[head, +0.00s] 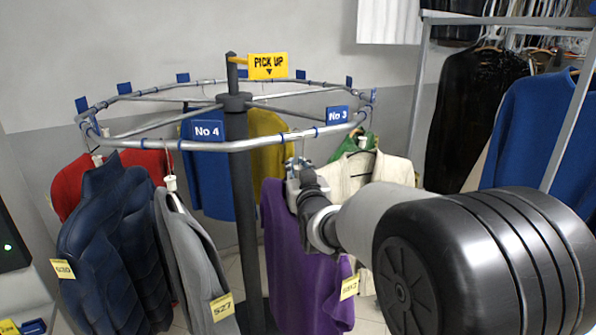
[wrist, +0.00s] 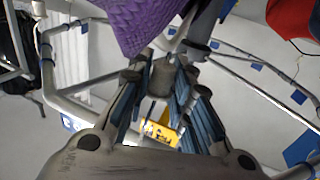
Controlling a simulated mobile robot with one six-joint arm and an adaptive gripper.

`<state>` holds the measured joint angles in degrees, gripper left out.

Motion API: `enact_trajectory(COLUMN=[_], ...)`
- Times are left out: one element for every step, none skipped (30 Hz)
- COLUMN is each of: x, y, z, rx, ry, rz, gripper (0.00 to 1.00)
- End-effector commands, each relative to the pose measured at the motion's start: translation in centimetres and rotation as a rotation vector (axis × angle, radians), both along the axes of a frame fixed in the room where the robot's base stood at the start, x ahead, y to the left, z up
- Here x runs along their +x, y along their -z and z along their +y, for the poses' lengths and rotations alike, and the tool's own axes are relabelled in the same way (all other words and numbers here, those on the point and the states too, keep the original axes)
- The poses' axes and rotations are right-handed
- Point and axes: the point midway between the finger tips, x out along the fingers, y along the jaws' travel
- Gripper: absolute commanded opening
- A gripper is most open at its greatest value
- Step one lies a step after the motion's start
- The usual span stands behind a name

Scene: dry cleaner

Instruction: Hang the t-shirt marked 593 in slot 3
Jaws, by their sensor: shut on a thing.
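A purple t-shirt (head: 300,265) hangs upright below the front of the round rail (head: 235,146), with a yellow tag (head: 349,288) that starts with 59; its last digit is hard to read. My gripper (head: 300,181) is at the top of this shirt, shut on its hanger, just under the rail. In the wrist view my gripper (wrist: 163,82) holds the hanger's grey block (wrist: 161,88), with purple cloth (wrist: 145,18) above. I cannot tell whether the hook rests on the rail. The blue No 3 sign (head: 337,115) is right of my gripper.
The No 4 sign (head: 207,130) is left. A grey garment tagged 527 (head: 188,245) and a dark blue jacket (head: 108,240) hang at the left. A cream jacket (head: 365,168) hangs close on the right. The central post (head: 243,220) stands behind. A clothes rack (head: 418,100) is at the far right.

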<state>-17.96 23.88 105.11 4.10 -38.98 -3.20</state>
Motion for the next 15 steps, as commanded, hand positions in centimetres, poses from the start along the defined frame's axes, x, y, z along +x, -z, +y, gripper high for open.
enact_trajectory(x=[0.00, 0.00, 0.00, 0.00, 0.00, 0.00, 0.00, 0.00, 0.00, 0.00, 0.00, 0.00, 0.00, 0.00, 0.00], y=[-0.09, -0.09, -0.09, -0.09, -0.08, -0.07, -0.07, -0.06, -0.05, -0.05, -0.04, -0.03, -0.03, -0.02, -0.01], z=[0.00, 0.00, 0.00, 0.00, 0.00, 0.00, 0.00, 0.00, 0.00, 0.00, 0.00, 0.00, 0.00, 0.00, 0.00], rx=[0.001, 0.001, 0.001, 0.001, 0.001, 0.000, 0.000, 0.000, 0.000, 0.000, 0.000, 0.000, 0.000, 0.000, 0.000], ry=[0.000, 0.000, 0.000, 0.000, 0.000, 0.000, 0.000, 0.000, 0.000, 0.000, 0.000, 0.000, 0.000, 0.000, 0.000], rz=[-0.002, -0.002, -0.002, -0.002, -0.002, -0.001, -0.001, -0.001, -0.001, -0.001, -0.001, -0.001, -0.001, 0.000, 0.000], gripper=[0.00, 0.20, 0.22, 0.24, 0.26, 0.29, 0.31, 0.33, 0.36, 0.38, 0.40, 0.42, 0.44, 0.46, 0.46])
